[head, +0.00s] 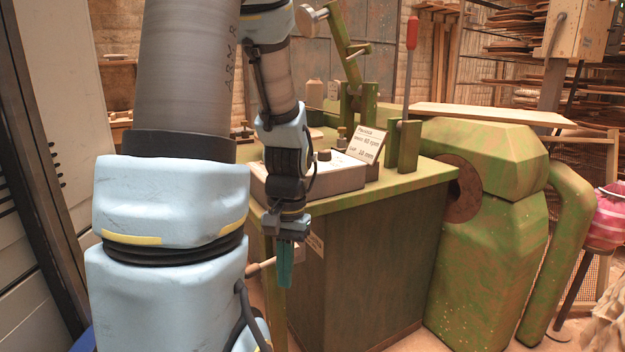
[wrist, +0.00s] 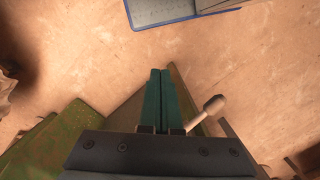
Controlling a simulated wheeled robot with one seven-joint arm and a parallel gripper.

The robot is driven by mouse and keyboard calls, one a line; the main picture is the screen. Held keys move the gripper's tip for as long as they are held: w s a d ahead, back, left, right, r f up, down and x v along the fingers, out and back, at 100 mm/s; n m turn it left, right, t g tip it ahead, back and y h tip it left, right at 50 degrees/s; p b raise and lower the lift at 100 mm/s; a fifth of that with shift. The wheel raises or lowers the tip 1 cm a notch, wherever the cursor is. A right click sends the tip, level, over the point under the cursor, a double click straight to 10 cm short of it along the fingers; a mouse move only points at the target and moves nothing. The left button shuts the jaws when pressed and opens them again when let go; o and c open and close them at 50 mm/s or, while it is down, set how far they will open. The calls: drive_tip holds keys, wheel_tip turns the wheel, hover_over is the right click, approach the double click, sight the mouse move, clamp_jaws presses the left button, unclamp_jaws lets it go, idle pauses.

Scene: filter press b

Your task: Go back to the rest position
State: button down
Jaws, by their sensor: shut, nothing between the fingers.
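My gripper (head: 285,268) hangs pointing down at the front left corner of the green machine bench (head: 372,240). Its teal fingers are together with nothing between them. In the wrist view the gripper (wrist: 160,72) is shut above the tan floor (wrist: 95,65). My arm bends over from the upper left of the head view and hides part of the bench's left end.
A light-handled lever (head: 262,266) sticks out close beside the fingers; its knob (wrist: 214,104) also shows in the wrist view. A grey control box (head: 325,178) and a red-handled lever (head: 410,60) stand on the bench. A blue-edged object (wrist: 165,12) lies on the floor.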

wheel_tip(320, 180, up, 18)
drive_tip(key=a+n+t+p, duration=0.1)
drive_tip(key=n+t+p, duration=0.1)
drive_tip(key=p, duration=1.3)
drive_tip(key=shift+w+a+r+t+h, duration=0.25)
drive_tip(key=shift+w+t+h, duration=0.05)
drive_tip(key=shift+t+h, duration=0.1)
drive_tip(key=c, duration=1.6)
unclamp_jaws()
drive_tip(key=shift+f, duration=0.1)
